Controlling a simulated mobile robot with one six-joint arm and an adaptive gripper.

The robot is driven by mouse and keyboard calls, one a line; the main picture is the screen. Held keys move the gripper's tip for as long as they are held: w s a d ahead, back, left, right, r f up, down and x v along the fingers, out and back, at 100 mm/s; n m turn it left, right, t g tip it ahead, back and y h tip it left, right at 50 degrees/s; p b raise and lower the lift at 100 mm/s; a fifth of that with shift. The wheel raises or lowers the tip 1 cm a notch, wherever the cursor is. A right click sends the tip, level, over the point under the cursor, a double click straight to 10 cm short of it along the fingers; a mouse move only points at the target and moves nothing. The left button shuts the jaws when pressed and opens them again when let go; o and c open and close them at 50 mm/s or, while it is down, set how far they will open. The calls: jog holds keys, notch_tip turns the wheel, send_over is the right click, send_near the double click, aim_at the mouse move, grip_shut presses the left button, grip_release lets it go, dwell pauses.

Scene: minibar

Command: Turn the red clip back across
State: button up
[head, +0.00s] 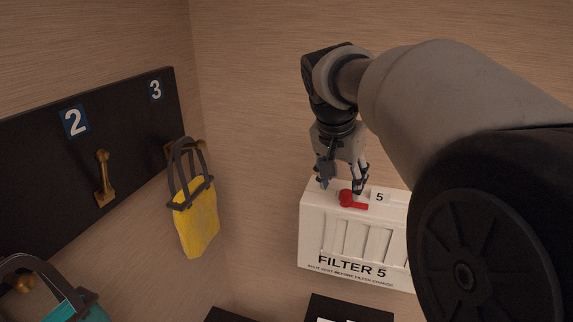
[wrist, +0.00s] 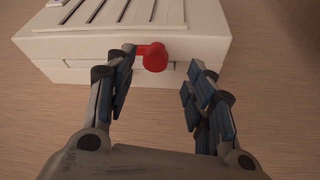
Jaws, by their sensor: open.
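The red clip (head: 352,200) sits at the top front edge of the white filter box (head: 311,225), which is labelled FILTER 5. My gripper (head: 342,187) is just above the clip in the head view. In the wrist view my gripper (wrist: 158,82) is open, with the clip between the lines of its two fingers, nearer the left finger. I cannot tell whether that finger touches it.
A black board (head: 50,180) with brass hooks, numbered 2 and 3, is on the left wall. A yellow bag (head: 195,228) hangs there, and a teal bag (head: 92,312) is at lower left. A dark object (head: 350,309) stands below the filter box.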

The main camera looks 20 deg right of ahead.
aim_at(348, 192)
jog(key=d+f, duration=0.1)
jog(key=w+d+f, duration=0.1)
jog(key=f, duration=0.1)
jog(key=shift+w+d, duration=0.2)
jog(key=shift+d, duration=0.2)
jog(key=shift+a+f, duration=0.1)
jog(key=shift+f, duration=0.25)
jog(key=shift+s+a+f, duration=0.15)
jog(key=shift+a+f, duration=0.1)
jog(key=shift+a, duration=0.15)
jog(key=shift+w+d+f, duration=0.1)
jog(key=shift+w+d, duration=0.1)
jog(key=shift+d, duration=0.25)
jog(key=shift+s+a, duration=0.15)
jog(key=shift+a, duration=0.15)
jog(key=c, duration=0.4)
jog(key=shift+d, duration=0.1)
jog(key=c, duration=0.7)
jog(key=shift+o, duration=0.2)
